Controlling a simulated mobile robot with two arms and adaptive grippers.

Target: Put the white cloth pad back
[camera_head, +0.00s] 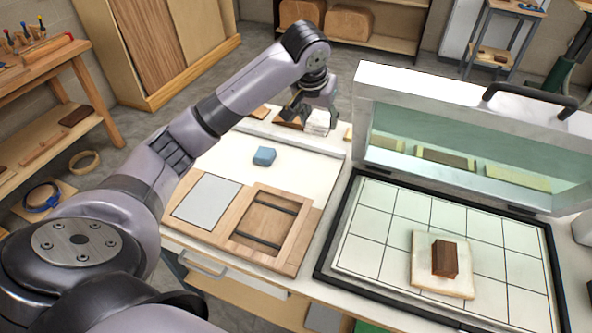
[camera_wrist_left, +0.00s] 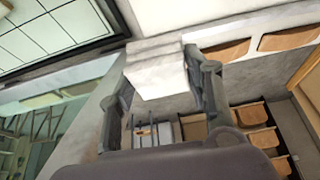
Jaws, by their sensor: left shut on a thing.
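The white cloth pad (camera_head: 317,122) is a small folded stack near the back edge of the bench, beside the raised lid. My left gripper (camera_head: 309,113) is shut on it. In the left wrist view the pad (camera_wrist_left: 155,70) sits between the two fingers of the gripper (camera_wrist_left: 162,88), its layered edge showing. I cannot tell whether its underside touches the surface below. My right gripper is not in view.
The raised clear lid (camera_head: 455,148) stands close to the right of the gripper. A brown block (camera_head: 445,258) rests on a cream pad (camera_head: 421,279) on the gridded bed (camera_head: 372,228). A blue object (camera_head: 264,156) lies on the pale bench top, with clear space around it. A wooden board (camera_head: 237,236) lies in front.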

